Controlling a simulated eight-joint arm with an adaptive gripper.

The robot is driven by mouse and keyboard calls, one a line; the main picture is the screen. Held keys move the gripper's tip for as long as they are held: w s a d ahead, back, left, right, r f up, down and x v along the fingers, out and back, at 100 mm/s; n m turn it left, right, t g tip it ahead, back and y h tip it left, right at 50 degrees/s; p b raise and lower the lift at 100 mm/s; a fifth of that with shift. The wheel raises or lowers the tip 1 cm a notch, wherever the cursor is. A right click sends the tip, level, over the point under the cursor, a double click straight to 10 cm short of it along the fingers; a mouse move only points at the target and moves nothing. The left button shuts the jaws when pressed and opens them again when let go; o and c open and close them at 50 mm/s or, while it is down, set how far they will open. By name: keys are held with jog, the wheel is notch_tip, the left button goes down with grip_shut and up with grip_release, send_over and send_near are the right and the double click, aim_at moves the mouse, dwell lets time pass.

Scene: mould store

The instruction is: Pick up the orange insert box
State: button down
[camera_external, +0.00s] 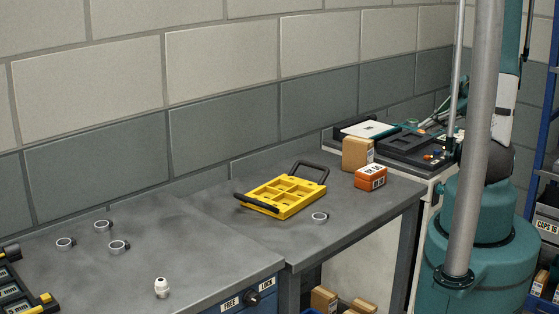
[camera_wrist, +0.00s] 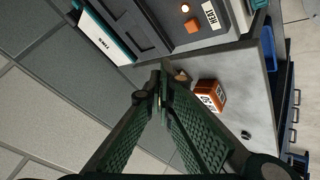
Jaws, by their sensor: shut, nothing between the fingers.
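The orange insert box (camera_external: 370,178) sits on the grey bench near its right end, with white labels on its top and side. It also shows in the wrist view (camera_wrist: 210,95), right of my fingertips and apart from them. My gripper (camera_wrist: 160,86) is shut and empty, its two green fingers meeting at the tips. In the external view, my gripper is hard to make out among the green parts behind the pole.
A tan box (camera_external: 357,153) stands close behind the orange box; my fingertips partly hide it in the wrist view. A yellow tray (camera_external: 284,193) and a metal ring (camera_external: 320,217) lie to the left. A grey pole (camera_external: 475,150) stands before my arm. A machine (camera_external: 405,143) stands beyond.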

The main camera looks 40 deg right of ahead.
dwell(0.3)
jog(key=c, duration=1.5)
grip_release()
